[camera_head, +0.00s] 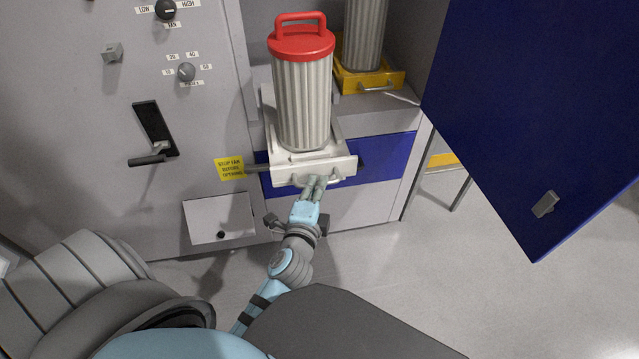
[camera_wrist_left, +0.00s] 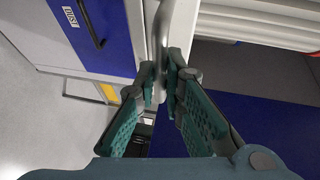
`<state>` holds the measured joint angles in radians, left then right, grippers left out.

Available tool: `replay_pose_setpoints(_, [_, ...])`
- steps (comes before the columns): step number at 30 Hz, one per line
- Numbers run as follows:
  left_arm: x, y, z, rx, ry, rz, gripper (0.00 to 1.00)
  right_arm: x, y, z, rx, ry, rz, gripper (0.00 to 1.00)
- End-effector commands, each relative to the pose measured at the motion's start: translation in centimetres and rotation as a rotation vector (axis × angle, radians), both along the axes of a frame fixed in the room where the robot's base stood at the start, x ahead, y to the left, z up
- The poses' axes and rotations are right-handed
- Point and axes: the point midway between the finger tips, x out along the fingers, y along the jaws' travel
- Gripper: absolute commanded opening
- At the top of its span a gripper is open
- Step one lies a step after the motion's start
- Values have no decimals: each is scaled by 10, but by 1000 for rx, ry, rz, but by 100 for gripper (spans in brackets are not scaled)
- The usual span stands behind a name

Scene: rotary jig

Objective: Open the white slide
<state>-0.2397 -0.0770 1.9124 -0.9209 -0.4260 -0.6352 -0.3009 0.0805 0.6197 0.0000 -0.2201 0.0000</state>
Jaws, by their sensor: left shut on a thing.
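The white slide (camera_head: 283,175) carries a pleated filter cartridge (camera_head: 302,105) with a red handled cap (camera_head: 301,42). Its front stands out past the blue panel of the cabinet. A bar handle (camera_head: 338,181) is on the slide's front. My left gripper (camera_head: 317,184) is shut on this handle. In the left wrist view the handle (camera_wrist_left: 161,30) runs between the fingertips of my left gripper (camera_wrist_left: 163,78). The fingers partly hide the handle. My right gripper is not in view.
A yellow slide (camera_head: 383,80) with another cartridge (camera_head: 363,35) sits further back to the right. An open dark blue door (camera_head: 535,100) hangs at the right. A yellow sign (camera_head: 229,168) and a lever (camera_head: 150,158) are on the left panel. Floor in front is clear.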

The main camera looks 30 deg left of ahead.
Motion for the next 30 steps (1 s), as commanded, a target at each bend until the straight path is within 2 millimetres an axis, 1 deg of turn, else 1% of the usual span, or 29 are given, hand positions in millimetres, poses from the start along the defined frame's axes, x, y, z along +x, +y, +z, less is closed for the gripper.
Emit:
replay_pose_setpoints(10, [-2, 2, 1, 0, -4, 6, 0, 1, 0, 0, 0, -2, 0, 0])
replay_pose_setpoints(11, [-2, 2, 1, 1, -3, 6, 11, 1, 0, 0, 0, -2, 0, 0])
replay_pose_setpoints(12, [-2, 2, 1, 1, -3, 6, 17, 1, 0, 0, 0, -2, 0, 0])
replay_pose_setpoints(14, [-2, 2, 1, 1, -2, 6, 27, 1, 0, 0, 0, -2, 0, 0])
replay_pose_setpoints(15, [-2, 2, 1, 1, -2, 6, 30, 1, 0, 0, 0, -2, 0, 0])
replay_pose_setpoints(22, [-2, 2, 1, 1, -1, 6, 30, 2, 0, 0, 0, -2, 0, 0])
replay_pose_setpoints(25, [-1, 2, 5, 0, -3, 7, 30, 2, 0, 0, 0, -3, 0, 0])
replay_pose_setpoints(28, [-1, 2, 21, -2, -6, 8, 30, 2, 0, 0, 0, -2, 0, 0])
replay_pose_setpoints(30, [-1, 2, 40, -1, -11, 8, 30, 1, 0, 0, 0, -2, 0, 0])
